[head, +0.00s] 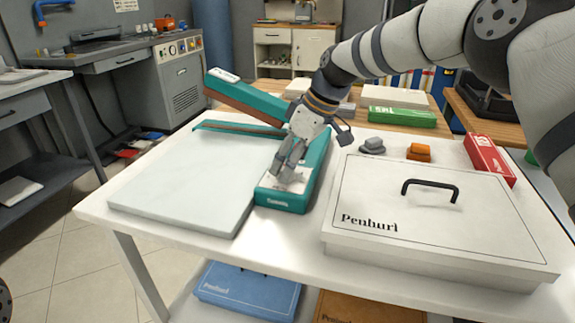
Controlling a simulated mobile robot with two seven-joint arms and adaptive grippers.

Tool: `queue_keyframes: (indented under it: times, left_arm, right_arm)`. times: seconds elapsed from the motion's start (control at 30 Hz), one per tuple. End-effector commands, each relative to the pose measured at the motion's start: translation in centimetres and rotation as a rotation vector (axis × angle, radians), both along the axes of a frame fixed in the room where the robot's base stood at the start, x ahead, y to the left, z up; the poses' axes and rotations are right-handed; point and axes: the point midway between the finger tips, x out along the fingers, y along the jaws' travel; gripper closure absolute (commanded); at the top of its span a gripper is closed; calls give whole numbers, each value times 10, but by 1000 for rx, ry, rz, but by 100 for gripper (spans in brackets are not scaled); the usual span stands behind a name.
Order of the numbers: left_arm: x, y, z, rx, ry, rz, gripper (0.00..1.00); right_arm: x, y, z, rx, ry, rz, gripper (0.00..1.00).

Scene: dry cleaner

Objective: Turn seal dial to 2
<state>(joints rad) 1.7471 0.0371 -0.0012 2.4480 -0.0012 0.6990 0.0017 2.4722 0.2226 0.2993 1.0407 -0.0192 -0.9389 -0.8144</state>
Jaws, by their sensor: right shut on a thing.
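A teal sealer (282,196) stands on the white table, with its front end towards me and its teal arm (246,97) raised to the left. The seal dial is not clearly visible; my gripper covers the top of the front end, and the dial's setting cannot be read. My right gripper (283,177) reaches down from the upper right onto the light top panel of the sealer's front end. Its fingers are closed together there on something small that they hide, which appears to be the dial. My left gripper is not in view.
A white lidded box (430,217) with a black handle fills the table's right side. A pale flat slab (190,187) lies left of the sealer. Grey (372,146) and orange (418,152) small items and a red box (489,160) lie behind the white box.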

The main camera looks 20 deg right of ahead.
Motion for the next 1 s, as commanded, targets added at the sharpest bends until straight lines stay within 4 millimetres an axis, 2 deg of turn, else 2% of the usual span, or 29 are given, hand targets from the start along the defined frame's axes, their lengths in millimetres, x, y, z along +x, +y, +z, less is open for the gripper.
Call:
queue_keyframes:
  times: [0.03,0.3,0.77,0.8,0.87,1.0]
  left_arm:
    - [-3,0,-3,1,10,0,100]
    - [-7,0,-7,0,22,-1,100]
    - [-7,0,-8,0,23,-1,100]
    - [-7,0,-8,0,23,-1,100]
    - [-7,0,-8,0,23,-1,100]
    - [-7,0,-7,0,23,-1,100]
  right_arm:
    - [-1,1,-6,1,11,20,95]
    - [-1,1,-5,1,11,91,95]
    - [-2,1,-4,0,13,103,95]
    - [-2,1,-4,0,13,103,62]
    - [-2,1,-5,0,13,103,49]
    - [-1,1,-3,0,8,102,48]
